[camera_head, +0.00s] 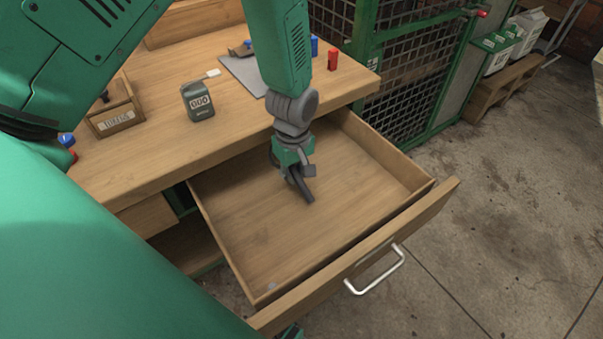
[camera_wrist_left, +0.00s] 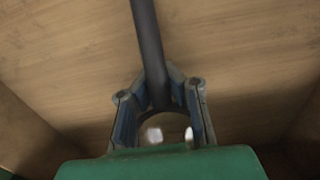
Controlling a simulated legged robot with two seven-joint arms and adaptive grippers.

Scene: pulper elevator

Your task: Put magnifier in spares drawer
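The spares drawer (camera_head: 340,205) is pulled open below the bench top, its wooden floor bare around my gripper. My left gripper (camera_head: 298,178) points down inside the drawer's outline, near its middle. It is closed around the magnifier, whose dark handle (camera_head: 304,190) sticks out below the fingers. In the left wrist view the dark handle (camera_wrist_left: 148,45) runs up from between the fingers of the gripper (camera_wrist_left: 160,92), with the round lens close to the palm. I cannot tell whether the handle touches the drawer floor.
The wooden bench (camera_head: 150,155) carries a dark canister (camera_head: 198,102), a labelled wooden box (camera_head: 115,115), a grey sheet (camera_head: 245,75) and a red object (camera_head: 333,59). The drawer's front has a metal handle (camera_head: 377,272).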

